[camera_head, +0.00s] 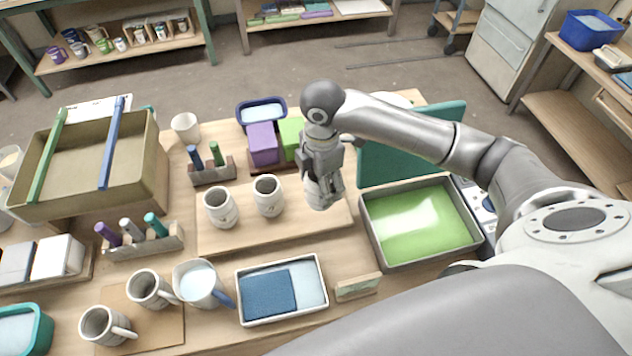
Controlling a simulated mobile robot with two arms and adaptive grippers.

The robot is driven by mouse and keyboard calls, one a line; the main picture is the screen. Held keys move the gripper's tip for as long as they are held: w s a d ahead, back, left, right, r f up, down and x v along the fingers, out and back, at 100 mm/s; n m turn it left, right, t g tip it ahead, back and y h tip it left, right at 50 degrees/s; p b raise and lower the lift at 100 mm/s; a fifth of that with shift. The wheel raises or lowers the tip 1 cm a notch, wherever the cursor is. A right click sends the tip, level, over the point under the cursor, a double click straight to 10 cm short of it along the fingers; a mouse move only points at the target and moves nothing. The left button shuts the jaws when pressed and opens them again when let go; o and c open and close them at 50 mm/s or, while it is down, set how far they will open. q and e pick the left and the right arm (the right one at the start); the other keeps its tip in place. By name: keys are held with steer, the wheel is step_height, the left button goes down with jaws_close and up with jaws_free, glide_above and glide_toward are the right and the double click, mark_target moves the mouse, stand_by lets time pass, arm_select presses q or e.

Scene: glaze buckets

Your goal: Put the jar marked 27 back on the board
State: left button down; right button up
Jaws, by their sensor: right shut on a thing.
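The wooden board (290,236) lies in the middle of the table. Two pale jars, a left one (221,208) and a right one (268,196), stand upright on it. My right gripper (324,184) points down over the board's right part and is shut on a third pale jar (322,200). That jar is upright or nearly so, its upper part hidden by the fingers. I cannot tell whether its base touches the board. The number 27 cannot be read on any jar. My left gripper is not in view.
A green-glaze tray (482,238) and an upright teal panel (395,165) stand right of the board. A white tray with blue pads (322,268) and a pitcher (199,285) are in front.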

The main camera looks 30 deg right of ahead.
steer(key=shift+w+d+f+p, duration=0.35)
steer(key=shift+w+f, duration=0.6)
steer(key=shift+f, duration=0.6)
steer(key=shift+w+d+f+p, duration=0.25)
steer(key=shift+w+f, duration=0.7)
steer(key=shift+f, duration=0.65)
steer(key=shift+w+d+f+p, duration=0.35)
steer(key=shift+w+f, duration=0.6)
steer(key=shift+f, duration=0.6)
steer(key=shift+f, duration=0.1)
steer(key=o, duration=1.3)
steer(key=shift+f, duration=0.1)
steer(key=shift+c, duration=0.2)
step_height(320, 180, up, 12)
steer(key=b, duration=0.2)
steer(key=shift+r, duration=0.2)
